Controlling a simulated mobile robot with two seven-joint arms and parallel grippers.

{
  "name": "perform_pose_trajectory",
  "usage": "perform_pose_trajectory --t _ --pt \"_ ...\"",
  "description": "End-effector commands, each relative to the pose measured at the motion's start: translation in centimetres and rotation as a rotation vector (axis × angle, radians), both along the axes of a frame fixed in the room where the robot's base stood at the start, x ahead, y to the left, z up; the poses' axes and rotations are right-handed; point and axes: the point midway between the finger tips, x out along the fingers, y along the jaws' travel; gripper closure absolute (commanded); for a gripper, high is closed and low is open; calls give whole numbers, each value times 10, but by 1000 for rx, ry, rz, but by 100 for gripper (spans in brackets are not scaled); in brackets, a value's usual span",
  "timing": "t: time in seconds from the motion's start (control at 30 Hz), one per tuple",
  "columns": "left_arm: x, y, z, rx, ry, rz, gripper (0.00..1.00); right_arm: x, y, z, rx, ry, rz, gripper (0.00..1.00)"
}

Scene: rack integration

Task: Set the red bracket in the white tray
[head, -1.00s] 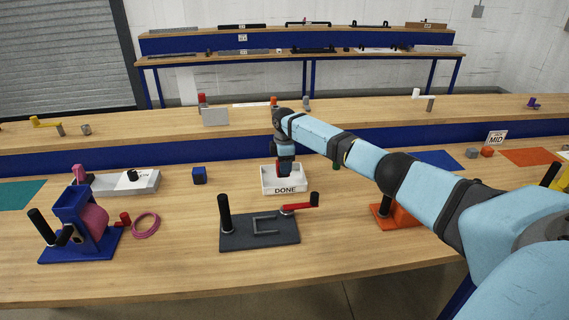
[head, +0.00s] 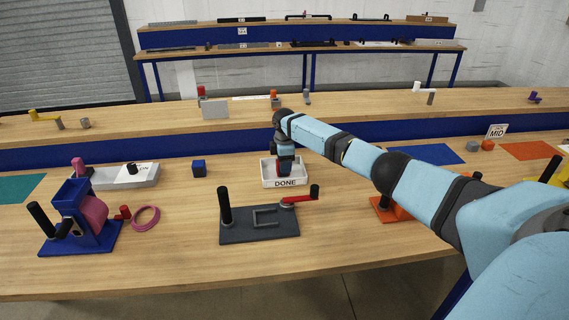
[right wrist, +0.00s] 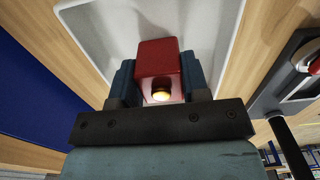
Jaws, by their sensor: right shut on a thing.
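The white tray (head: 268,184), with DONE on its front, sits on the near bench at mid-picture. My right gripper (head: 285,168) reaches down into it from above. In the right wrist view, my right gripper (right wrist: 158,85) is shut on the red bracket (right wrist: 160,56), with a dark finger on each side. The white tray (right wrist: 100,20) lies behind the bracket there. Whether the bracket touches the tray floor, I cannot tell. In the head view the bracket is mostly hidden by the gripper. My left gripper is not in view.
A dark grey fixture (head: 260,232) with a black post and red handle stands just in front of the tray. A blue cube (head: 199,168) is to its left and an orange fixture (head: 388,210) to its right. A blue fixture (head: 80,230) and pink ring (head: 146,219) are at left.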

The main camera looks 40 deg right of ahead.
Motion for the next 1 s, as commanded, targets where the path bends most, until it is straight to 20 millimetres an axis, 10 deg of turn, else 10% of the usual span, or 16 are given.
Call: perform_pose_trajectory --t 0.2,0.23,0.37,0.73,1.0 --pt "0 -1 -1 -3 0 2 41 0 0 -5 0 0 0 83" --pt "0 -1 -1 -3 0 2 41 0 0 -4 0 0 0 53" --pt "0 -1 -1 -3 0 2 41 0 0 -4 0 0 0 28" --pt "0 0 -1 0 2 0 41 0 0 3 0 0 0 28" --pt "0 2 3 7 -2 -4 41 0 0 57 -1 -3 1 28"
